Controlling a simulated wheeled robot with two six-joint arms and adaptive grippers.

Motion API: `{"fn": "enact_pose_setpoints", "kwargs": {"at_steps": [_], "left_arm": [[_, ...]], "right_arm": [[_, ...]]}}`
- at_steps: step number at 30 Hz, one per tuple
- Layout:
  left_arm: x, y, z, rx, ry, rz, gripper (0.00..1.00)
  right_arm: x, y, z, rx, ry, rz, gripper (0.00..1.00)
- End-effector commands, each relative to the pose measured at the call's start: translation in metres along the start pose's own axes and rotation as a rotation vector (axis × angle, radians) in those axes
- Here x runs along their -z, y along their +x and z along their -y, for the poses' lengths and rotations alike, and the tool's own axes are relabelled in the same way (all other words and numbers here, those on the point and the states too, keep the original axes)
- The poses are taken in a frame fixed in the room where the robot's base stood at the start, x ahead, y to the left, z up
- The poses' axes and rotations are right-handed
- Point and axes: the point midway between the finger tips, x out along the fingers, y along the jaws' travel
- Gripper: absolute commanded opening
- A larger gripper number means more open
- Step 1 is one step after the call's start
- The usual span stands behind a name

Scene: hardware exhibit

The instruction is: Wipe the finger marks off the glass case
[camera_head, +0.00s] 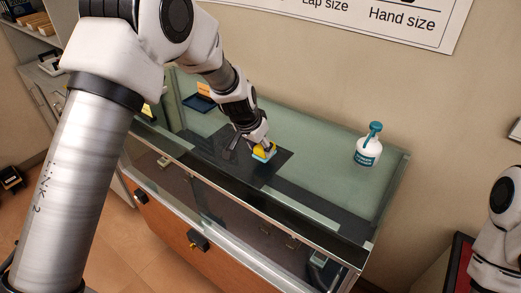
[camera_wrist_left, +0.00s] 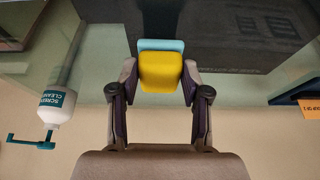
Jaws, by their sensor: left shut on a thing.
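The glass case (camera_head: 315,135) stands against the wall with a greenish see-through top. My left gripper (camera_head: 262,144) is over the middle of this top, shut on a sponge (camera_head: 264,153) with a yellow body and a light blue face. In the left wrist view the sponge (camera_wrist_left: 161,72) sits between the two fingers (camera_wrist_left: 160,84), blue side away from the palm. The sponge is at or just above the glass, over a dark panel (camera_head: 276,163); I cannot tell whether it touches. I cannot make out finger marks. My right gripper is out of view.
A white spray bottle with a teal head (camera_head: 368,150) stands on the right of the top; its label reads screen cleaner in the left wrist view (camera_wrist_left: 57,98). A dark tray with an orange card (camera_head: 203,92) lies at the back left. Black knobs (camera_head: 198,241) stick out in front.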

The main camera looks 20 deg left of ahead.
Motion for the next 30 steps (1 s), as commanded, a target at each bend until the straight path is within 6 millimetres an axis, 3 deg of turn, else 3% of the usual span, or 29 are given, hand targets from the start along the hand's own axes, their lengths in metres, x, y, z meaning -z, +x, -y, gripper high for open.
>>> {"fn": "enact_pose_setpoints", "kwargs": {"at_steps": [16, 30], "left_arm": [[0.018, -0.047, 0.002, 0.001, -0.007, 0.003, 0.19], [0.019, -0.051, 0.003, 0.001, -0.008, 0.003, 0.19]], "right_arm": [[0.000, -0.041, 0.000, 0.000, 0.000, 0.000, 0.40], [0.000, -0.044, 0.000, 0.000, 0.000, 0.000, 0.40]]}}
